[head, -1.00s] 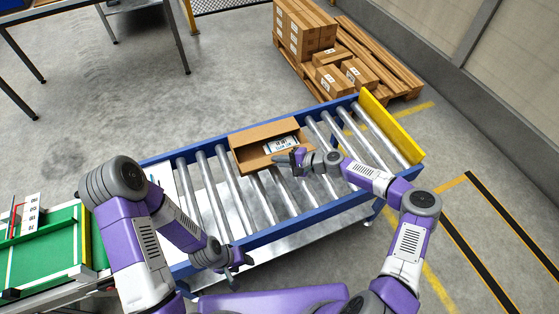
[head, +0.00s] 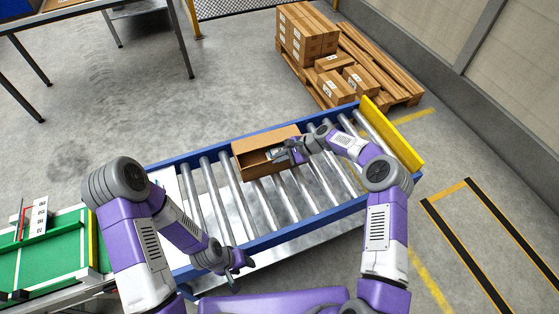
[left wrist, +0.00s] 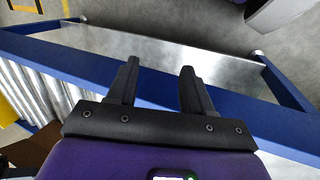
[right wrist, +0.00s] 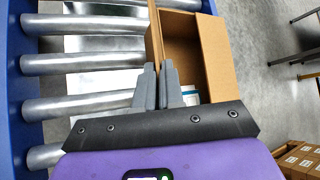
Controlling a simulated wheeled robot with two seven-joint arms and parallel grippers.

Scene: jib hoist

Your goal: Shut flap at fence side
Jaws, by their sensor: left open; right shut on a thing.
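An open cardboard box (head: 255,167) sits on the rollers in the head view. The box (right wrist: 215,60) also shows in the right wrist view, with a white-and-blue item (right wrist: 189,93) partly visible inside. My right gripper (head: 282,153) is at the near right part of the box. In the right wrist view the fingers (right wrist: 158,68) are closed together on a thin cardboard flap (right wrist: 154,30), seen nearly edge-on along the left of the box opening. My left gripper (head: 240,268) is open and empty beside the conveyor's near rail; its spread fingers (left wrist: 160,70) show in the left wrist view.
The roller conveyor has blue rails (head: 305,222) and a yellow end plate (head: 392,134). A green belt (head: 55,250) lies at the left. A pallet (head: 385,70) with stacked boxes (head: 307,35) stands beyond. Rollers either side of the box are clear.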

